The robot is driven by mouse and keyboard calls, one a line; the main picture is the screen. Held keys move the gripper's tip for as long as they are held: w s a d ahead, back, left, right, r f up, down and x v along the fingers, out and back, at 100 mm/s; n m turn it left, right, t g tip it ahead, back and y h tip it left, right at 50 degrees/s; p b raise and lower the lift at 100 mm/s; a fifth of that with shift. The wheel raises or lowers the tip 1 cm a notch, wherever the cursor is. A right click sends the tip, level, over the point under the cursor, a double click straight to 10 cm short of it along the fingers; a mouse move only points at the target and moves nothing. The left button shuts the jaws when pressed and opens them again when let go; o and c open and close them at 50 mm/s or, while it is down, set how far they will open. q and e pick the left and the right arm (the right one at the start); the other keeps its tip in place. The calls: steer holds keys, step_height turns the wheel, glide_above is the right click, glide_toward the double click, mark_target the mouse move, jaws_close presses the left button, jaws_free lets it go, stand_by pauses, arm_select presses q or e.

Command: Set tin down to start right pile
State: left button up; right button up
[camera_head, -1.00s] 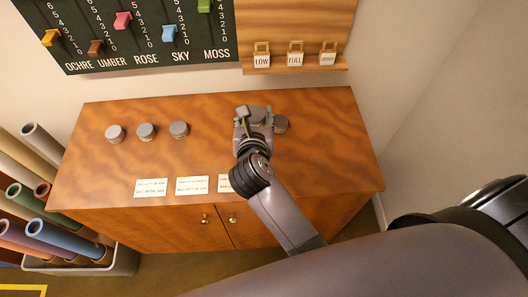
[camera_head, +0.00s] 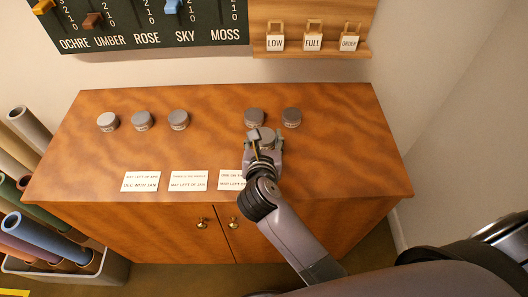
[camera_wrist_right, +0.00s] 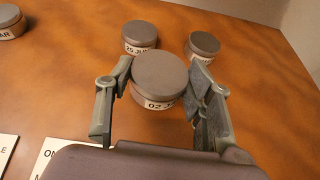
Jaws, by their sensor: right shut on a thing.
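My right gripper (camera_head: 264,146) is shut on a round grey tin (camera_wrist_right: 160,76). The tin sits between the two fingers, lid up, and its front label starts with "02". In the head view the held tin (camera_head: 267,133) is over the cabinet top, in front of two standing tins. Whether its base touches the wood cannot be told. One standing tin (camera_head: 254,116) is just behind it; another tin (camera_head: 291,117) is to the right. In the wrist view the tin labelled "25 JU" (camera_wrist_right: 139,36) and the other tin (camera_wrist_right: 203,45) stand apart. My left gripper is not in view.
Three tins (camera_head: 108,122) (camera_head: 141,121) (camera_head: 178,120) stand in a row on the left of the cabinet top (camera_head: 350,150). Paper cards (camera_head: 188,181) lie along the front edge; my right gripper partly covers one. The right side of the top is clear.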

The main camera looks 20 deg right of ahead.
step_height(320, 180, down, 4)
steer(key=b, duration=0.3)
steer(key=o, duration=1.2)
steer(key=shift+f, duration=0.1)
